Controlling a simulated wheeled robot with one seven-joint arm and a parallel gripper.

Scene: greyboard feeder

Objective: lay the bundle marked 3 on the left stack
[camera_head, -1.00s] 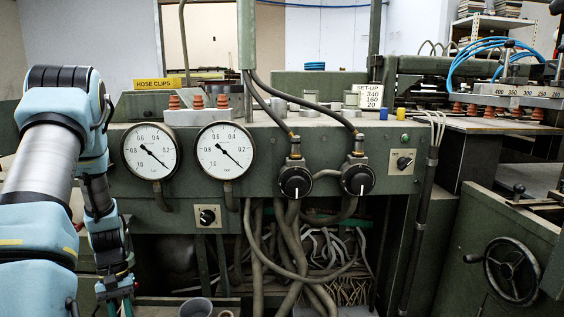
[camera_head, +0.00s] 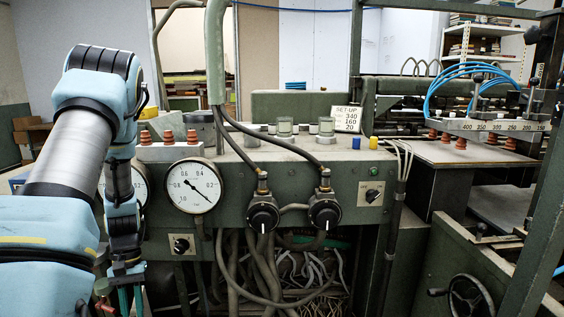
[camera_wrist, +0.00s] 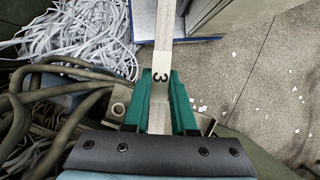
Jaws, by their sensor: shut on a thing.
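My gripper (camera_wrist: 162,88) has green fingers and is shut on a narrow pale bundle (camera_wrist: 167,25). The bundle bears a white band with a black 3 and runs away from the fingers past the top edge of the wrist view. In the head view my gripper (camera_head: 125,297) hangs at the lower left, cut by the bottom edge. The bundle cannot be made out there. I cannot pick out the left stack in either view.
The green machine front (camera_head: 365,163) with a gauge (camera_head: 193,186), black knobs (camera_head: 263,217) and hoses stands close ahead. A handwheel (camera_head: 470,298) is at lower right. Below the gripper, shredded strips (camera_wrist: 85,35) and hoses (camera_wrist: 50,95) lie left; speckled floor (camera_wrist: 265,85) is open right.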

